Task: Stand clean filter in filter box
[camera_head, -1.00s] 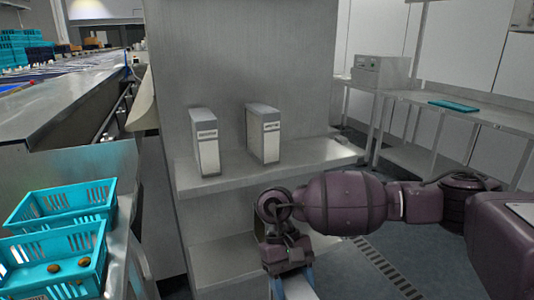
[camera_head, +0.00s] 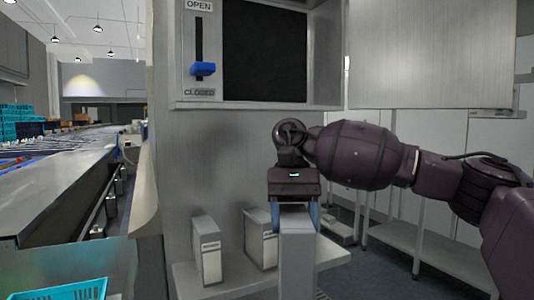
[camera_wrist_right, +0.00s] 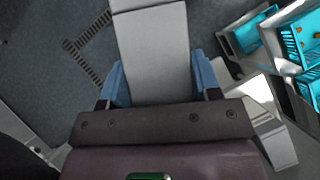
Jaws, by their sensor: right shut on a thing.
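My right gripper (camera_head: 296,213) is shut on a pale grey, slab-shaped filter (camera_head: 297,258), which hangs below the fingers in front of the shelf. In the right wrist view the blue fingertips (camera_wrist_right: 160,80) press on both sides of the filter (camera_wrist_right: 152,45). The filter box (camera_head: 265,50) is above and behind the gripper. Its dark front shows, with a grey panel (camera_head: 430,50) to the right. A blue slide handle (camera_head: 203,70) beside it sits near the CLOSED mark. The inside is too dark to make out. My left gripper is out of view.
A turquoise crate (camera_head: 60,290) is at lower left. A metal side table (camera_head: 440,250) is at right.

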